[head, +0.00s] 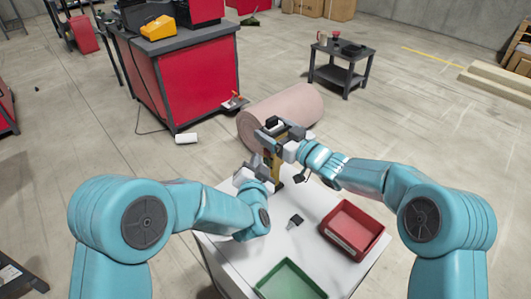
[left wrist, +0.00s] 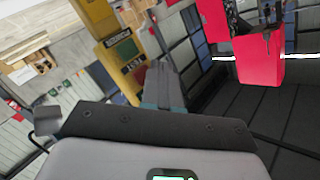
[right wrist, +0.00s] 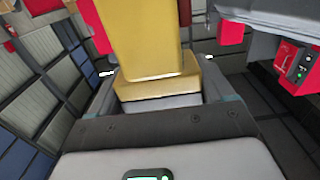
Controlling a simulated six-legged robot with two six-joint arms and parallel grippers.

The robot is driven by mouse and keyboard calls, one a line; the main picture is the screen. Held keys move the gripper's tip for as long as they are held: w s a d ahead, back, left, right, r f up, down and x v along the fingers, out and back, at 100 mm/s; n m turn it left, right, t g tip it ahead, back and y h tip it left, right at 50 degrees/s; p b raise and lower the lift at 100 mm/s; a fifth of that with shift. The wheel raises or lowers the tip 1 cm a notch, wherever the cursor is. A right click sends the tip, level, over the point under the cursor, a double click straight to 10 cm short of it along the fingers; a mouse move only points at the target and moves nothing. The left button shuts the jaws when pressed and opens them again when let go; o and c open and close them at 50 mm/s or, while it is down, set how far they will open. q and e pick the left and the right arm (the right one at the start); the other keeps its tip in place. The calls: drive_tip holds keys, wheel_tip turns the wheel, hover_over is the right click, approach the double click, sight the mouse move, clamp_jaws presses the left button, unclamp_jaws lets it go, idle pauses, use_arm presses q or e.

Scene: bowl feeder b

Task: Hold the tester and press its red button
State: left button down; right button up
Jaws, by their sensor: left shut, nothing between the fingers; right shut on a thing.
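The yellow tester (head: 277,166) is held above the white table by my right gripper (head: 281,140). The right wrist view shows the tester's yellow body (right wrist: 140,45) between the spread fingers. My left gripper (head: 254,163) is shut and empty, just left of the tester. In the left wrist view the closed fingertips (left wrist: 162,68) lie close to the tester's front (left wrist: 122,60), which carries a dark label and a small display. I cannot tell whether they touch it. I cannot make out the red button clearly; the left fingers may hide it.
On the white table (head: 222,262) stand a red tray (head: 352,230) and a green tray (head: 290,282), with a small dark part (head: 295,221) near them. A pinkish roll (head: 300,105) lies on the floor beyond. A red workbench (head: 190,80) stands behind.

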use_arm(q)
drive_tip(key=shift+w+d, duration=0.1)
use_arm(e)
drive_tip(key=shift+f, duration=0.1)
use_arm(q)
drive_tip(key=shift+w+d, duration=0.2)
drive_tip(key=shift+w+d, duration=0.3)
drive_tip(key=shift+w, duration=0.05)
idle(0.7)
idle(0.3)
drive_tip(key=shift+s+a, duration=0.6)
drive_tip(key=shift+s, duration=0.05)
drive_tip(key=s+a, duration=0.3)
drive_tip(key=shift+s+a, duration=0.25)
idle(0.6)
